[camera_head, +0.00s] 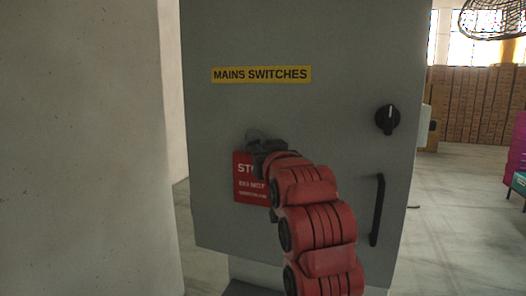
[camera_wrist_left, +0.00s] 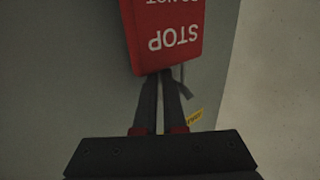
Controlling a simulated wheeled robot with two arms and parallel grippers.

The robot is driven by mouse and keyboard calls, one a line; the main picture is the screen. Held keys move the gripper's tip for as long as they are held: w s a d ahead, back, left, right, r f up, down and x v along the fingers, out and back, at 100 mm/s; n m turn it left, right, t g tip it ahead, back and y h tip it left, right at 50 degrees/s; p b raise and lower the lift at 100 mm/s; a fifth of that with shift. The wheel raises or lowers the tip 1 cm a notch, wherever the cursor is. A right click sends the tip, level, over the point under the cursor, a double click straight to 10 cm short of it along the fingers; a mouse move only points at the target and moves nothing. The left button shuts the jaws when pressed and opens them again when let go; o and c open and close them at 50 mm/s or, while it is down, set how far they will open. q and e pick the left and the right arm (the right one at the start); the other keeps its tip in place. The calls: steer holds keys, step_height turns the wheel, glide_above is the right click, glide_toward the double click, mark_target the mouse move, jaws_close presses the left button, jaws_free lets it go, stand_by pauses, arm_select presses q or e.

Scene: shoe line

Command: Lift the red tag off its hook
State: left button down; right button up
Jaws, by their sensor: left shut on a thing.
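The red tag (camera_head: 245,181) with white "STOP" lettering is in front of the grey cabinet door, below the yellow "MAINS SWITCHES" label (camera_head: 261,74). My left gripper (camera_head: 262,148) is at the tag's top edge, and my red arm covers its right part. In the left wrist view the tag (camera_wrist_left: 165,35) appears upside down. The fingers of the left gripper (camera_wrist_left: 163,75) are close together and shut on its edge. A small grey piece, perhaps the hook (camera_wrist_left: 184,78), shows beside the fingertips. Whether the tag still hangs on it, I cannot tell. My right gripper is not in view.
The grey cabinet (camera_head: 340,110) carries a black rotary knob (camera_head: 387,119) and a black vertical handle (camera_head: 377,210) at right. A pale wall (camera_head: 80,150) stands close at left. Open floor (camera_head: 460,220) lies to the right, with stacked brown boxes (camera_head: 475,105) behind.

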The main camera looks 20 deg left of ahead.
arm_select(q)
steer(key=shift+s, duration=0.1)
steer(key=s+p, duration=0.1)
steer(key=s, duration=0.7)
steer(key=shift+s+a, duration=0.15)
stand_by(0.7)
stand_by(0.4)
